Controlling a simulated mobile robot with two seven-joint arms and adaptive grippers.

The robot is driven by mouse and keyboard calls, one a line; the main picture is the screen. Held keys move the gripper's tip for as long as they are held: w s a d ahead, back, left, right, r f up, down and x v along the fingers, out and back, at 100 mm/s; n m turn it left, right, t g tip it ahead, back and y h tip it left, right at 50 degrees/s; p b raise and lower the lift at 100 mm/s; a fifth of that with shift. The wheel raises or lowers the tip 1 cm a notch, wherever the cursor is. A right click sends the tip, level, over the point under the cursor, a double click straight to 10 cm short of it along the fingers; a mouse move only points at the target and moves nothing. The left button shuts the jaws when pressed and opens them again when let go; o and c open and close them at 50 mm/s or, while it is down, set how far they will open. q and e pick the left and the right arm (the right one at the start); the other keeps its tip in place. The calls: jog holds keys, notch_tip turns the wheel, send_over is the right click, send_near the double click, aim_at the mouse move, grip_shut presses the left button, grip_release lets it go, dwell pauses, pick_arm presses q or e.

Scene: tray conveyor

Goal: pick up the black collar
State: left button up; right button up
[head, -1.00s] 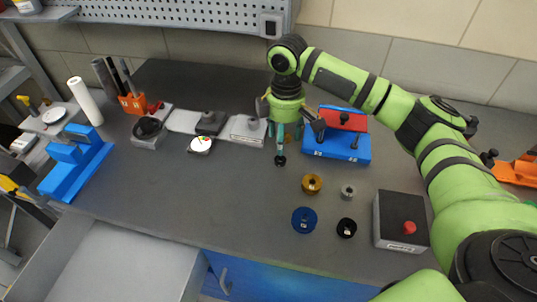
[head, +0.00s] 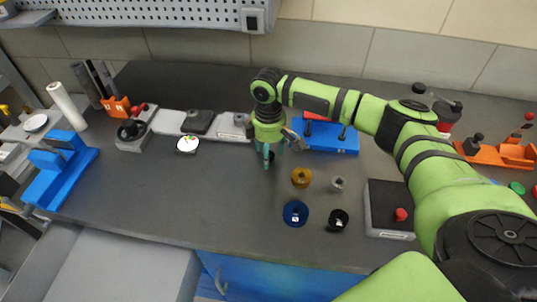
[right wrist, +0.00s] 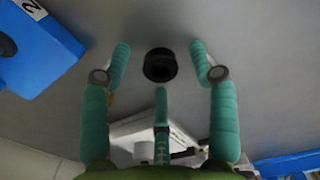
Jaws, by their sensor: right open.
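A round black collar (right wrist: 160,65) lies on the grey worktop between the fingers of my right gripper (right wrist: 160,58), as the right wrist view shows. The gripper is open. Its teal fingers stand apart on both sides of the collar, and I see no contact. In the head view my right gripper (head: 268,150) points down at the worktop, and its fingers mostly hide the collar. Another black round piece (head: 338,219) with a light mark stands apart, nearer the front edge. My left gripper is not in view.
A gold piece (head: 301,177), a small grey piece (head: 337,183) and a blue ring (head: 295,213) stand right of the gripper. A blue block (head: 325,140) is close behind right. A box with a red button (head: 390,210) stands further right. The worktop front left is clear.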

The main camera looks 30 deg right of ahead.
jog(key=shift+r, duration=0.1)
grip_shut()
